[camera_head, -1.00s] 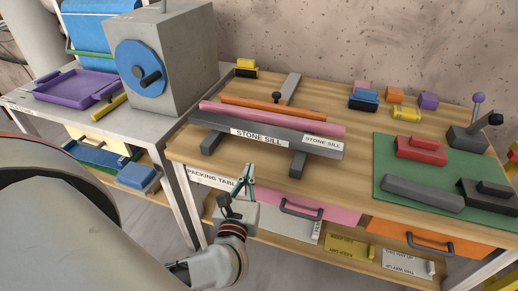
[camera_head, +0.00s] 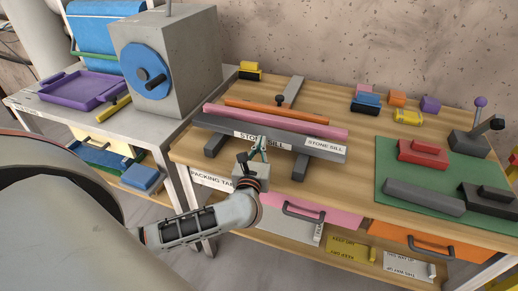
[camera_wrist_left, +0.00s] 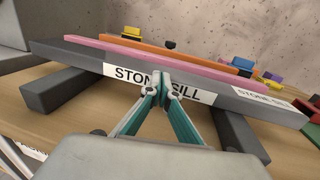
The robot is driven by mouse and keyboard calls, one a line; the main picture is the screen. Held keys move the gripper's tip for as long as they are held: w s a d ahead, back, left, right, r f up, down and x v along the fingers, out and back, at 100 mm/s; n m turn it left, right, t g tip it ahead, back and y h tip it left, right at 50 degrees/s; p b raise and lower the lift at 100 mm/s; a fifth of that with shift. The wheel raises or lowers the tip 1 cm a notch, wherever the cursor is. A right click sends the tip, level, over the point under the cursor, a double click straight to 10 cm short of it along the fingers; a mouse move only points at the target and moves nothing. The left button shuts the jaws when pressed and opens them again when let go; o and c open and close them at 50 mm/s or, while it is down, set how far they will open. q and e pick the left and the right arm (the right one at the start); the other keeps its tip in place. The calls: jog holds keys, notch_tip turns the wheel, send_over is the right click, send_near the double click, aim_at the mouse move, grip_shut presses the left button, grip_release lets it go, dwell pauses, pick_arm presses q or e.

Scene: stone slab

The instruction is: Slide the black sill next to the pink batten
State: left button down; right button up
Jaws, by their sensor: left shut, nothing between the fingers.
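The black sill (camera_head: 218,124), a long dark grey bar with "STONE SILL" labels, lies across two dark supports at the front of the wooden table. The pink batten (camera_head: 275,121) lies along its far side; any gap between them is hidden from here. In the left wrist view the sill (camera_wrist_left: 65,53) spans the picture, with the pink batten (camera_wrist_left: 150,61) just behind its top edge. My left gripper (camera_head: 260,143) is shut and empty, its fingertips at the sill's front face over the label. I cannot tell whether they touch. My right gripper is not in view.
An orange batten (camera_head: 262,109) lies behind the pink one, with a grey bar (camera_head: 293,91) beyond it. Small coloured blocks stand at the back. A green mat (camera_head: 395,160) with a red block (camera_head: 422,152) and grey pieces lies right. A grey machine (camera_head: 190,60) stands left.

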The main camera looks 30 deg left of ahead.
aim_at(265, 135)
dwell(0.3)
pick_arm(q)
jog(key=shift+b+x, duration=0.45)
jog(key=shift+x, duration=1.4)
jog(key=shift+s, duration=0.1)
